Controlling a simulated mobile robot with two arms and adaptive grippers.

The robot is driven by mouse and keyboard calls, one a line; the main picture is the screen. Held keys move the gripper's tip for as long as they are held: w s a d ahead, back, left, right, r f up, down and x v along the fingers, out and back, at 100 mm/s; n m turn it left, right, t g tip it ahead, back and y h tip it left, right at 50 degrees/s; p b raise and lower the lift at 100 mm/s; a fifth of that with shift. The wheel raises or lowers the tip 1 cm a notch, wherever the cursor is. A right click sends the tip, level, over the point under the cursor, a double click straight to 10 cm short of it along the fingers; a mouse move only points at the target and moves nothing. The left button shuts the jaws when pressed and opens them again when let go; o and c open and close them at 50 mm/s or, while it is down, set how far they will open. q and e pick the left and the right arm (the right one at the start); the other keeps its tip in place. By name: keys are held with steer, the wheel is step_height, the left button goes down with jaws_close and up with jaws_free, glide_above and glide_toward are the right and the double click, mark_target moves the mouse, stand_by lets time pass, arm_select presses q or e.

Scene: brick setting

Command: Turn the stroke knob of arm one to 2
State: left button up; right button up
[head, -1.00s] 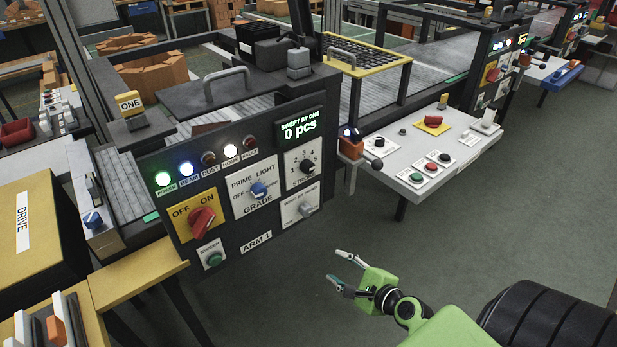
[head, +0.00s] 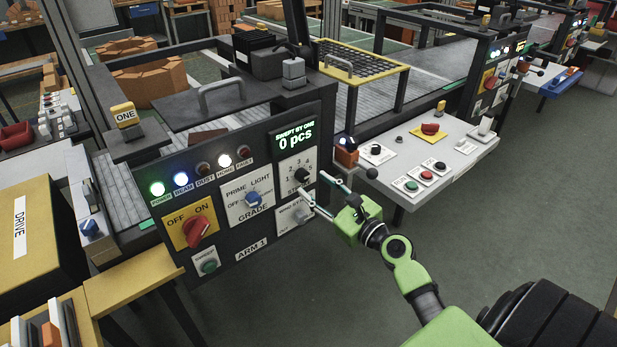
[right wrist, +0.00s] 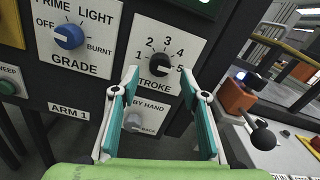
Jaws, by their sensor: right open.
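The stroke knob is black and round, on a white plate marked 1 to 5 on the ARM 1 panel (head: 258,222). In the head view the stroke knob (head: 299,175) shows just left of my right gripper (head: 313,184). In the right wrist view the stroke knob (right wrist: 160,65) sits centred just beyond the fingertips of my right gripper (right wrist: 158,82). The gripper is open and empty, its fingers on either side of the knob in the picture and seemingly short of it. I cannot tell which number the knob points to. My left gripper is out of view.
The blue grade knob (right wrist: 69,37) is left of the stroke plate.

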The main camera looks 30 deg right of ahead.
mark_target(305, 178)
steer(key=shift+w+a, duration=0.1)
steer(key=shift+w, duration=1.8)
steer(key=c, duration=1.1)
